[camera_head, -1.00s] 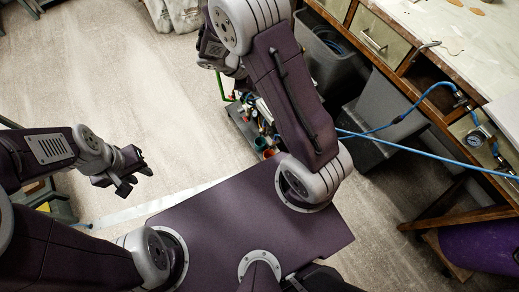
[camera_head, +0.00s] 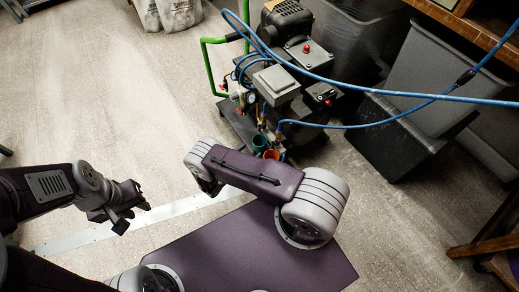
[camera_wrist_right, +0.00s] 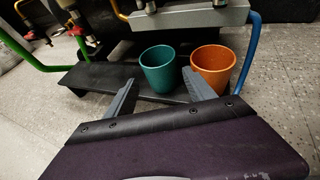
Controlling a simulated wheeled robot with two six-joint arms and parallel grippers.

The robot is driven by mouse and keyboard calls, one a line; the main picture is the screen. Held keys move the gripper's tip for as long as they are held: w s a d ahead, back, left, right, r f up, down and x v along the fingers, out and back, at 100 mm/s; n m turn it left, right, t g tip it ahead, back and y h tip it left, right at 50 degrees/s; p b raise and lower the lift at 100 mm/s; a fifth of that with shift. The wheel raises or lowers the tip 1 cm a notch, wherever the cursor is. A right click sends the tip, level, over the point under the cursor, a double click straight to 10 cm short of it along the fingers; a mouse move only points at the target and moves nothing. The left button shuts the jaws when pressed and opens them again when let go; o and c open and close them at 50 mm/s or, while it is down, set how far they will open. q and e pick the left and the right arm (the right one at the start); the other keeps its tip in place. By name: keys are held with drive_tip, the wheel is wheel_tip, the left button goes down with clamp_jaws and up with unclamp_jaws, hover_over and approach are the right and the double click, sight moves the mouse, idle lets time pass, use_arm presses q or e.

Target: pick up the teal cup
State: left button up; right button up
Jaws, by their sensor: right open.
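The teal cup (camera_head: 259,142) stands upright at the edge of the compressor's dark base plate, with an orange cup (camera_head: 271,156) close on its right. In the right wrist view the teal cup (camera_wrist_right: 158,68) lies ahead, between the lines of my right gripper's two fingers (camera_wrist_right: 160,78). These fingers are spread and empty, and the cup looks a little beyond them. The right finger overlaps the gap between the teal and orange cups. In the head view my right gripper is hidden behind its arm. My left gripper (camera_head: 134,214) hangs far left of the cups, fingers apart and empty.
The compressor (camera_head: 275,85) stands behind the cups, with a green pipe (camera_head: 207,68) and blue hoses (camera_head: 375,92) around it. A blue pipe (camera_wrist_right: 251,45) rises right of the orange cup (camera_wrist_right: 213,64). Grey bins (camera_head: 440,85) stand at right. The floor at left is clear.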

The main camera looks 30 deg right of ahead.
sight(263, 140)
drive_tip(key=x, duration=0.1)
drive_tip(key=b+x, duration=0.1)
drive_tip(key=x, duration=0.1)
drive_tip(key=shift+s+f+b, duration=0.1)
drive_tip(key=shift+f+b, duration=0.15)
drive_tip(key=shift+b, duration=0.05)
drive_tip(key=shift+d, duration=0.2)
drive_tip(key=b+x, duration=0.4)
drive_tip(key=shift+f, duration=0.35)
drive_tip(key=shift+w+d, duration=0.35)
drive_tip(key=shift+w, duration=0.05)
drive_tip(key=shift+r, duration=0.15)
drive_tip(key=c, duration=1)
drive_tip(key=shift+r, duration=0.15)
